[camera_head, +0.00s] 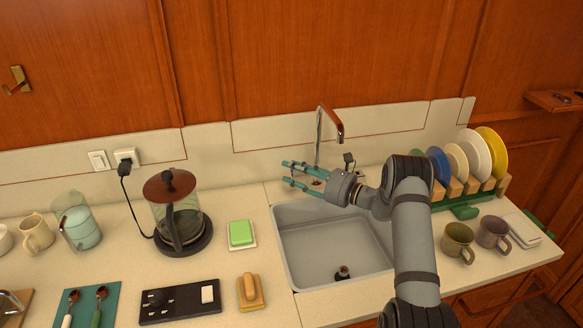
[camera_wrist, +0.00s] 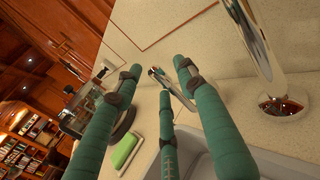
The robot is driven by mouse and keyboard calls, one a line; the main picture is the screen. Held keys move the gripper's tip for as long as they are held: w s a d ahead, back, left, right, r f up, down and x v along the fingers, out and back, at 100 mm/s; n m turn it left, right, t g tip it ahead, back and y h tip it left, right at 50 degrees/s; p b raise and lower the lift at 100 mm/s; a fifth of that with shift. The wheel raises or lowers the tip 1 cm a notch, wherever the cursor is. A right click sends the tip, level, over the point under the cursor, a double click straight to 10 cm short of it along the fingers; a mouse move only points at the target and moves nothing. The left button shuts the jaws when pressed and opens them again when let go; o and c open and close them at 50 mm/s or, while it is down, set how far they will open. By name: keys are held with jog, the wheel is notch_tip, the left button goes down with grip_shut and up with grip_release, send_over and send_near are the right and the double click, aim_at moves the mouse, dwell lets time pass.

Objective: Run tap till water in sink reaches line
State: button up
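A chrome tap (camera_head: 319,140) rises behind the grey sink (camera_head: 283,250), its copper-coloured spout end over the basin. In the wrist view, the tap post (camera_wrist: 262,50) stands at right. A dark plug or drain fitting (camera_head: 342,272) is in the sink. I make out no water and no fill line; my arm hides the basin's right side. My gripper (camera_head: 287,173), with teal fingers, is over the sink's back edge, left of the tap post. In the wrist view, its fingers are spread, with a chrome lever (camera_wrist: 172,88) showing between them. I cannot tell whether they touch it.
A green sponge (camera_head: 241,233) lies left of the sink, with a brush (camera_head: 250,292) in front. A glass coffee press (camera_head: 178,215) stands farther left. A plate rack (camera_head: 470,190) and two mugs (camera_head: 458,243) are at right. The wall is close behind the tap.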

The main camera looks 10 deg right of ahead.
jog(key=shift+w+a, duration=0.3)
jog(key=shift+c, duration=0.2)
grip_shut()
jog(key=shift+f, duration=0.1)
dwell(0.6)
